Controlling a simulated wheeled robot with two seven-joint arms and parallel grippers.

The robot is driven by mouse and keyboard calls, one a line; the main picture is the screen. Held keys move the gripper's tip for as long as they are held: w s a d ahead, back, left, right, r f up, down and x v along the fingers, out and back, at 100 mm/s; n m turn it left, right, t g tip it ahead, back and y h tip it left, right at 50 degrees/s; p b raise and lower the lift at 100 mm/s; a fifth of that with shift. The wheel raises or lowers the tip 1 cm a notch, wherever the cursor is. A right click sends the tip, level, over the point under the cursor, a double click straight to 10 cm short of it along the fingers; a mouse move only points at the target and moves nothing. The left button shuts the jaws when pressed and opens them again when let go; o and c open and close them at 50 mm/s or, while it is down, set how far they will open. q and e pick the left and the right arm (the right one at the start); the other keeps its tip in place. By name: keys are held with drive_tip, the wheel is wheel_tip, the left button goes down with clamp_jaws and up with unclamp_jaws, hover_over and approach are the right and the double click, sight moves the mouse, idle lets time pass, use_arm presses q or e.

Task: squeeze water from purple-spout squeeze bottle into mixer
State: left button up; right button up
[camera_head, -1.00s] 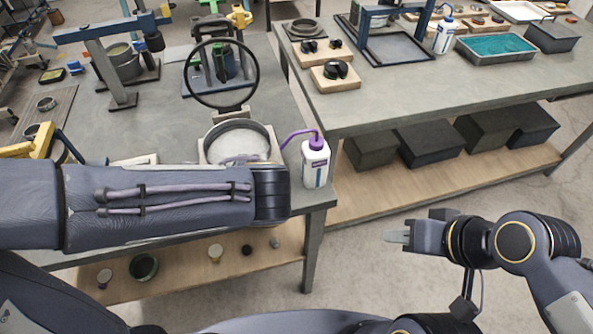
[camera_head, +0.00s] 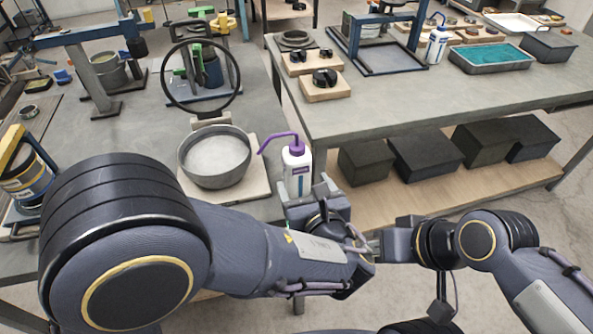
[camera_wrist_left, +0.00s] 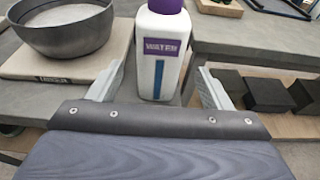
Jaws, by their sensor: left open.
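The white squeeze bottle (camera_head: 297,170) with a purple cap and bent purple spout stands upright at the table's right edge. In the left wrist view the bottle (camera_wrist_left: 158,55) shows a purple "WATER" label. The mixer appears to be the grey bowl (camera_head: 216,178) with pale contents on a light board, left of the bottle; the bowl also shows in the left wrist view (camera_wrist_left: 62,45). My left gripper (camera_head: 308,192) is open, its fingers (camera_wrist_left: 160,85) on either side of the bottle's lower part in that view; contact is not visible. My right gripper (camera_head: 376,246) is beside my left wrist, its fingers unclear.
A ring on a stand (camera_head: 202,75) rises behind the bowl. A yellow-and-dark container (camera_head: 25,180) stands at the left. Across a gap, the right table (camera_head: 420,105) carries a blue-spout bottle (camera_head: 437,42) and a teal-filled tray (camera_head: 490,57). Dark boxes (camera_head: 430,155) sit below.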

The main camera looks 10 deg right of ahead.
sight(301, 179)
use_arm(q)
drive_tip(key=shift+b+x, duration=0.8)
drive_tip(key=shift+x, duration=2.25)
use_arm(e)
drive_tip(key=shift+f, duration=0.9)
